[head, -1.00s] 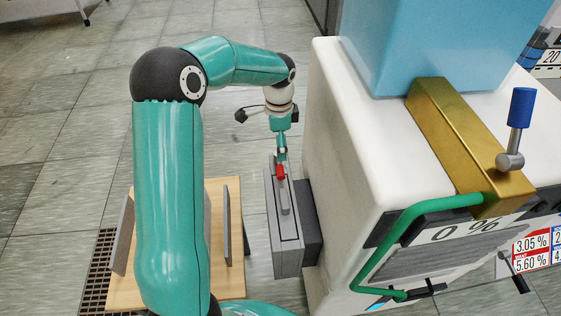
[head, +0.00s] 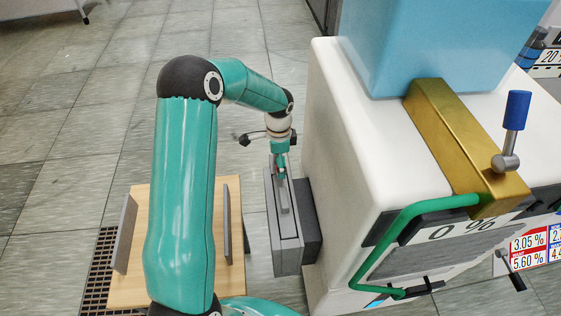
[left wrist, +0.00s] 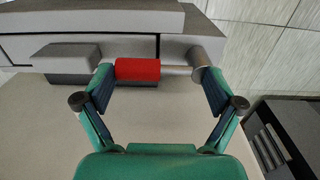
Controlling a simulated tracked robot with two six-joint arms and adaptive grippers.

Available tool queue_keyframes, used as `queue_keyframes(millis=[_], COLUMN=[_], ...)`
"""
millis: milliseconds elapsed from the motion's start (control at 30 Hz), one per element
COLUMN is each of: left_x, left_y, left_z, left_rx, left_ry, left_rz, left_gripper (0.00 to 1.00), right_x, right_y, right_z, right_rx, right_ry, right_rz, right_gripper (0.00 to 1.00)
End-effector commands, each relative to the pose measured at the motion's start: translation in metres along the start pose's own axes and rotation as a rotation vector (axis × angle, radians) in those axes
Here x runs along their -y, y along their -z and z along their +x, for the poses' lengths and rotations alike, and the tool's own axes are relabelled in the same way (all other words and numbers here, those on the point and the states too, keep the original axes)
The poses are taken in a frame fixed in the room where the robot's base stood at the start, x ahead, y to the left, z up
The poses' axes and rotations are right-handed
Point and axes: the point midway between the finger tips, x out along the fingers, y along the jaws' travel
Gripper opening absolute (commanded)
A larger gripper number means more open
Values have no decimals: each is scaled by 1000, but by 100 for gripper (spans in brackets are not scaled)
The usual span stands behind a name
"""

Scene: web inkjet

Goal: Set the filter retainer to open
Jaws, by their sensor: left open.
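The red grip (left wrist: 138,69) of a lever, which I take to be the filter retainer's handle, shows in the left wrist view. It sits on a metal rod that runs right to a round metal pivot (left wrist: 200,56). My left gripper (left wrist: 155,76) is open, its two fingers spread to either side of the grip. The grip is nearer the picture-left finger, and I cannot tell whether they touch. In the head view my left gripper (head: 280,163) is at the far end of the grey filter housing (head: 288,262), and the grip is mostly hidden there.
The white machine (head: 335,180) stands right of the housing, with a blue block (head: 440,45), a brass bar (head: 460,130), a blue-knobbed lever (head: 518,110) and a green handle (head: 375,262). A wooden stand with grey plates (head: 170,215) is left. Floor beyond is clear.

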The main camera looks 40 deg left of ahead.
Motion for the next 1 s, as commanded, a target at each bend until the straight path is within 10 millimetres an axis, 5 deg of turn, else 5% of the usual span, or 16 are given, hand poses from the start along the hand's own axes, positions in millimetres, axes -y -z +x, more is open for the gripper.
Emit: queue_keyframes(millis=[367, 1000], left_x=[1, 2], left_y=[-1, -2], left_z=[2, 4], left_rx=[0, 1], left_ry=[1, 4], left_rz=[0, 9], left_gripper=[19, 12], right_x=[0, 0], right_y=[0, 0], right_z=[0, 1], right_rx=[0, 0], right_ry=[0, 0], right_rz=[0, 0], right_gripper=[0, 0])
